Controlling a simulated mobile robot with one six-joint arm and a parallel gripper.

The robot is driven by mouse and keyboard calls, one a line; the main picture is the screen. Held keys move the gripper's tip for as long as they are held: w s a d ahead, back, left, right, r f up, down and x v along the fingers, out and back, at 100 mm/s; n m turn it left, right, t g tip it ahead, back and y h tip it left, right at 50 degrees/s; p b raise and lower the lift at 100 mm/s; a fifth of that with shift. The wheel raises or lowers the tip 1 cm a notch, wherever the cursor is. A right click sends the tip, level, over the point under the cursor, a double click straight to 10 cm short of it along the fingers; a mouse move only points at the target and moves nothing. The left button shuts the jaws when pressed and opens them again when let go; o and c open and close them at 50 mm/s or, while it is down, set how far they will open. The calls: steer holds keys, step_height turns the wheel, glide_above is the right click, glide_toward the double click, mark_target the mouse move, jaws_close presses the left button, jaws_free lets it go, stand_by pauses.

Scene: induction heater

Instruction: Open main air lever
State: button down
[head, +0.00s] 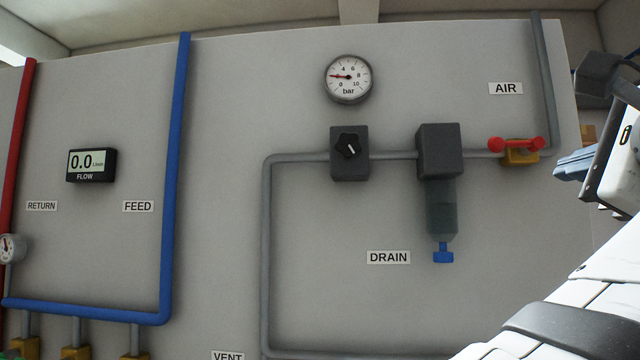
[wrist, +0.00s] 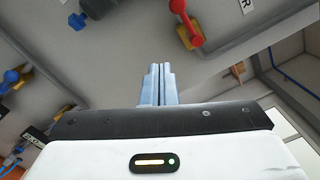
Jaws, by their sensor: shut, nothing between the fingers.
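The main air lever (head: 516,144) is a red handle with rounded ends on a yellow valve body (head: 521,157), on the grey air pipe below the AIR label (head: 506,88). In the head view the handle lies about along the horizontal pipe. The red lever also shows in the wrist view (wrist: 184,22), top right of the fingers. My gripper (head: 560,169) is at the right edge of the head view, right of the lever and apart from it. In the wrist view its blue-grey fingers (wrist: 158,68) are together with nothing between them.
A pressure gauge (head: 348,78) sits above a black knob (head: 348,147) on the wall panel. A dark filter unit (head: 439,152) with a blue drain knob (head: 443,253) hangs left of the lever. A grey vertical pipe (head: 543,75) rises beside the valve. Panel space below the lever is clear.

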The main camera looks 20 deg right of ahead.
steer(key=shift+v, duration=1.35)
